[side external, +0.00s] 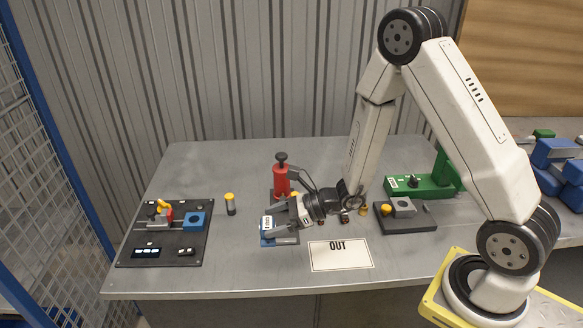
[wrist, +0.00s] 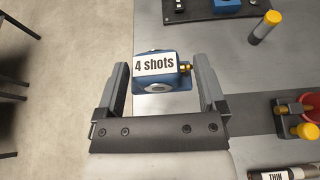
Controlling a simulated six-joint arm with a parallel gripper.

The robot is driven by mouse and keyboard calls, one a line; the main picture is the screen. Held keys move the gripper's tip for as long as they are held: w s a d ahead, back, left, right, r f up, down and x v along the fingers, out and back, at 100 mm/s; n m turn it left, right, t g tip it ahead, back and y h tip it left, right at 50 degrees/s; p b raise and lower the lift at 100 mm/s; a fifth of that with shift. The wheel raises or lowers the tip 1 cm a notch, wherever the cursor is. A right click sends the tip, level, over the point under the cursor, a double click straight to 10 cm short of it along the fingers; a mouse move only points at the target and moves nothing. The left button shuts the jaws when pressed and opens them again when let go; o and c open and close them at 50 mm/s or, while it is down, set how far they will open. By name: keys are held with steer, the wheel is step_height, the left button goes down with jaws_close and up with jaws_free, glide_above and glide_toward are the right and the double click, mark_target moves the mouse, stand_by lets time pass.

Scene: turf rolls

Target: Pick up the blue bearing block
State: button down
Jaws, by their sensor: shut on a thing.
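A blue bearing block (wrist: 149,84) with a white "4 shots" label and a rounded grey bore sits between my fingers in the wrist view. A small brass fitting shows on its right side. In the side view the labelled block (side external: 267,239) is at the left end of my gripper (side external: 283,226), left of the OUT card, partly covered by the fingers. My gripper (wrist: 162,75) is shut on this block. I cannot tell whether its underside touches the table. A second blue block (side external: 195,220) with a round hole sits on a black fixture board at the left.
The black board (side external: 180,250) carries a red-and-yellow clamp. A yellow-topped pin (side external: 230,204) stands beside it. A red hand press (side external: 281,180) is just behind my gripper. The OUT card (side external: 340,255) lies in front. A grey-block fixture (side external: 405,215) and green stand (side external: 420,187) are right.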

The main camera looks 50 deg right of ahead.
steer(key=shift+s+d+r, duration=0.1)
steer(key=shift+s+r, duration=0.25)
steer(key=shift+s, duration=0.4)
steer(key=shift+s+d+r, duration=0.1)
steer(key=shift+s+r, duration=0.3)
steer(key=shift+s, duration=0.4)
steer(key=shift+s+d+r, duration=0.1)
steer(key=shift+s+r, duration=0.25)
steer(key=shift+s, duration=0.4)
steer(key=shift+d, duration=0.1)
